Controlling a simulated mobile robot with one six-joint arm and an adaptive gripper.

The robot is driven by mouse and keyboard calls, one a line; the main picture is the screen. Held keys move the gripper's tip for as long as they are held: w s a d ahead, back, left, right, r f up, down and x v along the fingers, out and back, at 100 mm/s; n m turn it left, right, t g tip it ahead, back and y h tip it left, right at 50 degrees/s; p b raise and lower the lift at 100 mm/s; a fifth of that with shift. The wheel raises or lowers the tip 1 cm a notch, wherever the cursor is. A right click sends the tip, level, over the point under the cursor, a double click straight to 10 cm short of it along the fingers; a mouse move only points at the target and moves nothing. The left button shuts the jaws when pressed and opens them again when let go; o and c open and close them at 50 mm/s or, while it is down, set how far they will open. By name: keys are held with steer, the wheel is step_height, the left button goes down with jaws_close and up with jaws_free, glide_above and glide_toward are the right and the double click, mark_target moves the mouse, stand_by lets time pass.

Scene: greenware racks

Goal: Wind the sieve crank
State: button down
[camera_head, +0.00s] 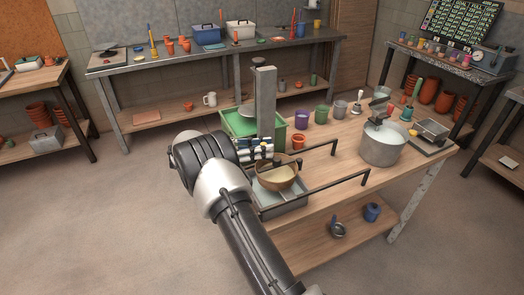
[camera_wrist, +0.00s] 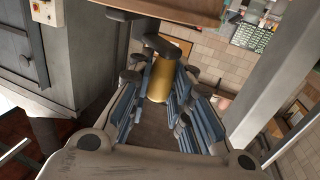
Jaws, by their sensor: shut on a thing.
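In the wrist view, my gripper (camera_wrist: 162,92) is shut on an upright brass-coloured cylindrical grip (camera_wrist: 161,76), with blue-grey finger pads on both sides. A dark cap and bar sit at the grip's top end. In the head view, my arm reaches to the near left side of the wooden workbench, and my gripper (camera_head: 258,150) is beside a round sieve with a tan bowl (camera_head: 277,180). The sieve sits at the rails over a grey tray (camera_head: 283,208). The grip and most of the crank are hidden behind my gripper in the head view.
A grey upright post (camera_head: 265,105) and a green tub (camera_head: 240,122) stand just behind my gripper. Two dark rails (camera_head: 335,184) extend to the right. A grey pot (camera_head: 382,148) and several small coloured pots stand on the workbench. Bare wood lies between the rails and the pot.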

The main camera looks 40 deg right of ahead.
steer(key=shift+d+m+g+y, duration=0.1)
steer(key=shift+m+g+y, duration=0.2)
steer(key=shift+g, duration=0.1)
steer(key=c, duration=1.4)
jaws_free()
steer(key=shift+c, duration=0.2)
step_height(320, 180, up, 10)
steer(key=shift+r, duration=0.1)
